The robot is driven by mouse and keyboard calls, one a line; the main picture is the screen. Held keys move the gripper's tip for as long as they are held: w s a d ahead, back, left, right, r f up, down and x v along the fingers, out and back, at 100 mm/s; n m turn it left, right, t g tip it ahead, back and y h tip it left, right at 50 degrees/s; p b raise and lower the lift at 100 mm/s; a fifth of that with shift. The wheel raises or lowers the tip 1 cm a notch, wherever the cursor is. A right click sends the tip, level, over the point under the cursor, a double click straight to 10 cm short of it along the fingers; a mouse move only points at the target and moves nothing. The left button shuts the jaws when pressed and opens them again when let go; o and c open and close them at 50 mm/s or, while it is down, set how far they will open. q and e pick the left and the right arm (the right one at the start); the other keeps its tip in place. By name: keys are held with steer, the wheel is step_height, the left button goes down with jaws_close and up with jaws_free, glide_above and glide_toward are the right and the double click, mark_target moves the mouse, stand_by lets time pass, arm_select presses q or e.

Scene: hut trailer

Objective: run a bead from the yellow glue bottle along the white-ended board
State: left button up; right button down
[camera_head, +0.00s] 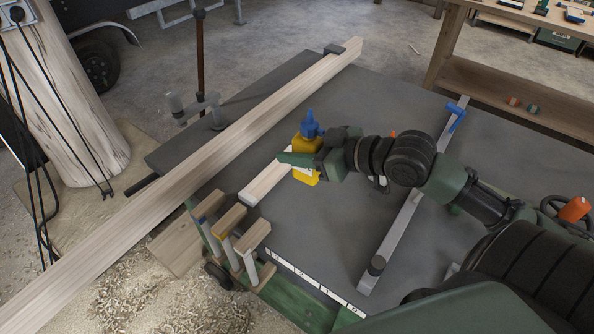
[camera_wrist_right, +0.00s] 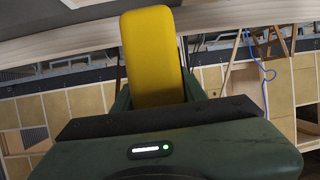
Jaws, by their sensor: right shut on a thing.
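The yellow glue bottle (camera_head: 306,178) with a blue cap is held in my right gripper (camera_head: 303,160). Its cap end points toward the top of the head view. In the right wrist view the yellow body (camera_wrist_right: 152,55) shows between the fingers, with no cap visible. The white-ended board (camera_head: 262,184) is a short pale board lying on the dark bench top, just left of the bottle. Its white end is nearest the bench edge, and its far part is hidden behind the gripper and bottle. I cannot tell whether the bottle touches it. My left gripper is not in view.
A long timber beam (camera_head: 190,167) crosses the left side of the dark bench (camera_head: 320,240). Wooden-topped tools (camera_head: 232,221) stand at the bench's front edge. A metal bar clamp (camera_head: 403,220) lies to the right of the bottle.

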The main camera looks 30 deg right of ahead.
mark_target(297, 132)
step_height(297, 132, up, 4)
steer(key=shift+r, duration=0.25)
steer(key=shift+r+p, duration=0.3)
steer(key=shift+r, duration=0.1)
step_height(297, 132, up, 8)
steer(key=p, duration=0.8)
steer(key=shift+p, duration=0.35)
steer(key=shift+f, duration=0.2)
